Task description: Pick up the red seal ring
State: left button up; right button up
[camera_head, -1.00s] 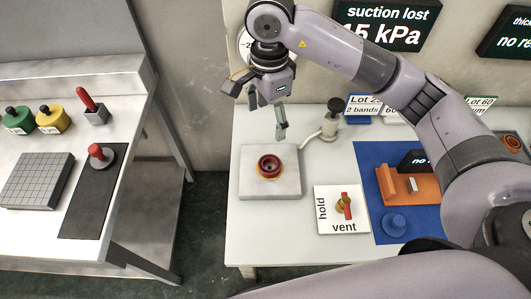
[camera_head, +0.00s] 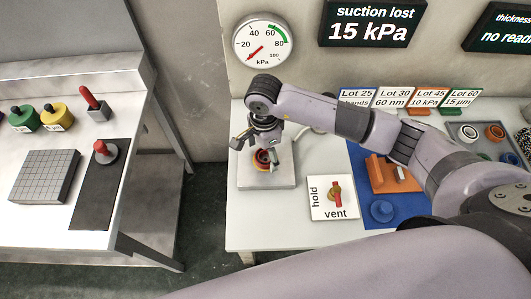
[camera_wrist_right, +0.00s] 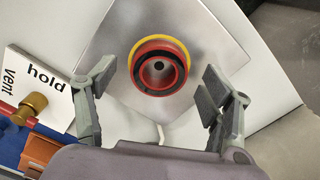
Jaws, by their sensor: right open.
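The red seal ring (camera_wrist_right: 158,44) sits with a yellow ring around it and a dark centre on a square grey metal plate (camera_wrist_right: 215,45). In the head view the red seal ring (camera_head: 262,156) is partly hidden by my right gripper (camera_head: 256,152), which is above the plate (camera_head: 283,179). In the right wrist view my right gripper (camera_wrist_right: 157,76) is open and empty. One finger is to each side of the ring, both apart from it. My left gripper is not in view.
A white panel marked hold and vent (camera_head: 320,207), with a red-handled valve, lies right of the plate. A blue mat (camera_head: 377,217) with an orange block (camera_head: 383,175) lies beyond it. A gauge (camera_head: 262,42) hangs behind. Another bench stands left across a gap.

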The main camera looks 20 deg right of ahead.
jog(key=shift+f, duration=0.6)
jog(key=shift+c, duration=0.5)
jog(key=c, duration=1.2)
jog(key=shift+r, duration=0.1)
